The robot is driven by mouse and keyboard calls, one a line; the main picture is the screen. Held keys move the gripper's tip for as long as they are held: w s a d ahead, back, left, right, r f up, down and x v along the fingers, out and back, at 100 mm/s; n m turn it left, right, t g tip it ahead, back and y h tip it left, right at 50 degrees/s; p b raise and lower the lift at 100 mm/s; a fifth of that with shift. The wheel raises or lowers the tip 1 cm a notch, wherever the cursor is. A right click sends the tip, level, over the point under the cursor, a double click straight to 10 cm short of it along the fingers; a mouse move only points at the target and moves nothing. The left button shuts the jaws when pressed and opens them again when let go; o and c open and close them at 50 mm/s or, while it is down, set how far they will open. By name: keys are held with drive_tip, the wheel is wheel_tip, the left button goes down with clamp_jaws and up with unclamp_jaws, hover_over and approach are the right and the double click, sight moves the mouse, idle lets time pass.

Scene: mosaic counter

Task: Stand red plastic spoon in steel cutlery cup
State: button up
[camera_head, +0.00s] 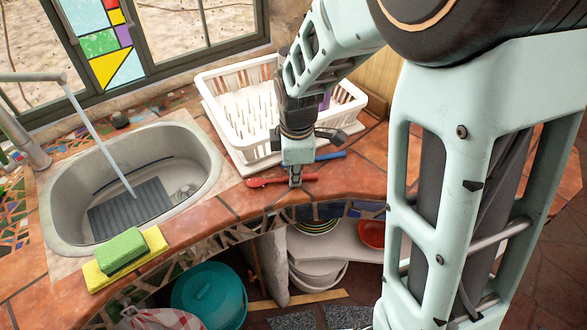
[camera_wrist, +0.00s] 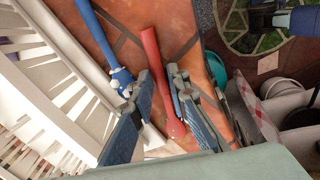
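The red plastic spoon (camera_head: 267,182) lies on the tiled counter near its front edge, in front of the white rack. My gripper (camera_head: 295,181) points down over it, at counter height. In the wrist view the spoon (camera_wrist: 151,45) runs between the two fingers of my gripper (camera_wrist: 159,74), one finger on each side. The fingertips are close to the spoon, but I cannot tell whether they press on it. I cannot make out a steel cutlery cup in either view; my arm covers part of the counter.
A blue utensil (camera_head: 331,156) lies just behind the spoon. The white dish rack (camera_head: 236,140) stands behind my gripper. A steel sink (camera_head: 207,165) is to the left, with a green sponge (camera_head: 121,250) at its front. Open shelves are below the counter edge.

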drive_tip(key=shift+o, duration=1.1)
drive_tip(key=shift+r, duration=0.2)
wheel_tip(320, 180, up, 12)
drive_tip(key=s+p, duration=0.1)
drive_tip(key=s, duration=0.1)
drive_tip(key=shift+s, duration=0.2)
drive_tip(key=shift+d+f, duration=0.1)
